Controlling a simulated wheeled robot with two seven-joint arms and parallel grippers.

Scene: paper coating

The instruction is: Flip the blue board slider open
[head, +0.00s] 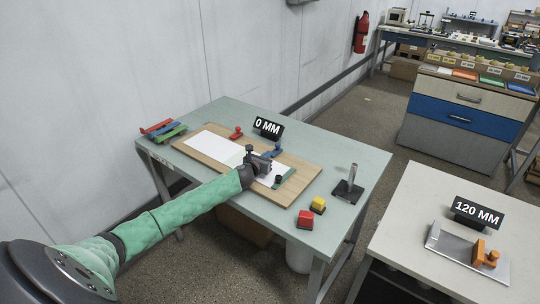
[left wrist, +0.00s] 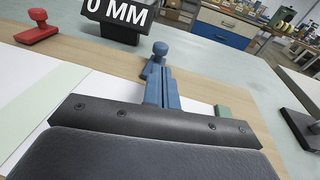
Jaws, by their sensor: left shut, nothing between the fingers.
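The blue board slider (head: 273,153) is a small blue piece with a knob at the right part of the wooden board (head: 308,169). In the left wrist view the blue slider (left wrist: 160,49) stands straight ahead, its base partly hidden. My left gripper (head: 264,163) is over the paper, just to the near side of the slider. In the left wrist view my left gripper (left wrist: 162,88) has its fingers together and empty, pointing at the slider. I cannot tell whether they touch it. White paper (head: 215,150) lies on the board. My right gripper is not in view.
Red and yellow blocks (head: 306,219) and a metal post (head: 350,182) stand at the table's right side.

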